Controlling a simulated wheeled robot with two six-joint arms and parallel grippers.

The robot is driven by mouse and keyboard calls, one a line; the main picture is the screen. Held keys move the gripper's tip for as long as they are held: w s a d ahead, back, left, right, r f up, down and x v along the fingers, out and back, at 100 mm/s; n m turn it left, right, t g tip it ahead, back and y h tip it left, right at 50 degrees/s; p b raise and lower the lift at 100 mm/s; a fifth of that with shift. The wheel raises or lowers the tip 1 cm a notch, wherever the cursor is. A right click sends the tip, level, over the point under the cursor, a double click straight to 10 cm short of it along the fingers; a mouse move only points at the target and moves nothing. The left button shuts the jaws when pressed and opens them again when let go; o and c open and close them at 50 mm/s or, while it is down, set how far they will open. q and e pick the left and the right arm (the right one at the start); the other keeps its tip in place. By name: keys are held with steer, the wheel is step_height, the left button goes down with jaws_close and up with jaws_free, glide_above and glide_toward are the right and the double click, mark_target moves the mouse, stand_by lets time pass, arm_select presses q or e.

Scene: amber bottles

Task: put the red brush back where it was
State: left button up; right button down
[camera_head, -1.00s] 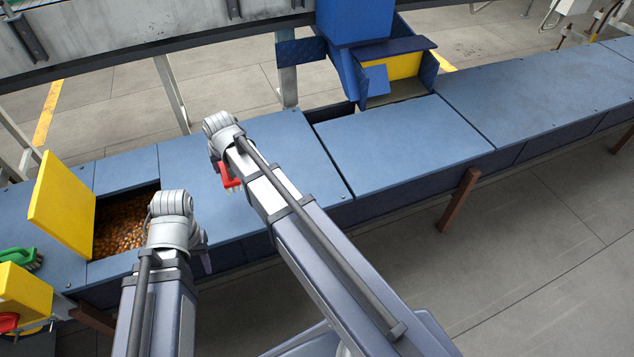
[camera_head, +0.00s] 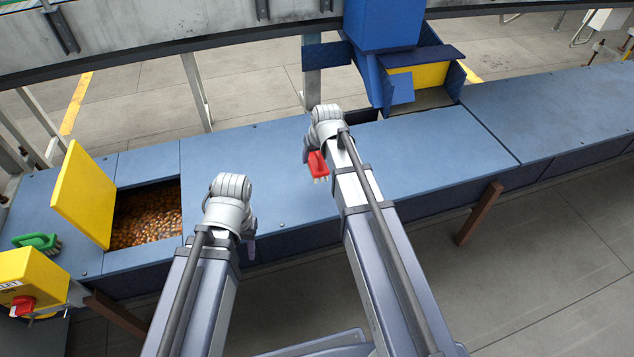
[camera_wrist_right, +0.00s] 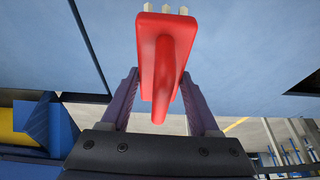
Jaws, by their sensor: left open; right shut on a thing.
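The red brush (camera_head: 317,165) is held by my right gripper above the blue deck (camera_head: 265,170), left of my right arm's wrist. In the right wrist view the red brush (camera_wrist_right: 155,48) shows its handle between the two fingers of my right gripper (camera_wrist_right: 160,82), with pale bristles at the top edge. My right gripper is shut on it. Whether the bristles touch the deck cannot be told. My left gripper (camera_head: 250,248) is mostly hidden behind its own wrist, near the deck's front edge; it is open, and no object shows in it.
A green brush (camera_head: 36,241) lies on the deck at far left. A yellow flap (camera_head: 84,196) stands open beside a bay of amber bottles (camera_head: 148,218). A yellow box (camera_head: 32,275) with a red knob is at lower left. A blue chute (camera_head: 385,50) stands behind the deck.

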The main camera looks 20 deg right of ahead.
mark_target(321, 159)
steer(key=shift+f+b, duration=3.95)
steer(key=shift+f, duration=0.5)
steer(key=shift+f, duration=0.2)
steer(key=shift+c, duration=0.6)
jaws_free()
steer(key=shift+r, duration=0.1)
steer(key=p+v, duration=1.1)
steer(key=v, duration=0.1)
steer(key=shift+r, duration=0.15)
steer(key=shift+a, duration=0.1)
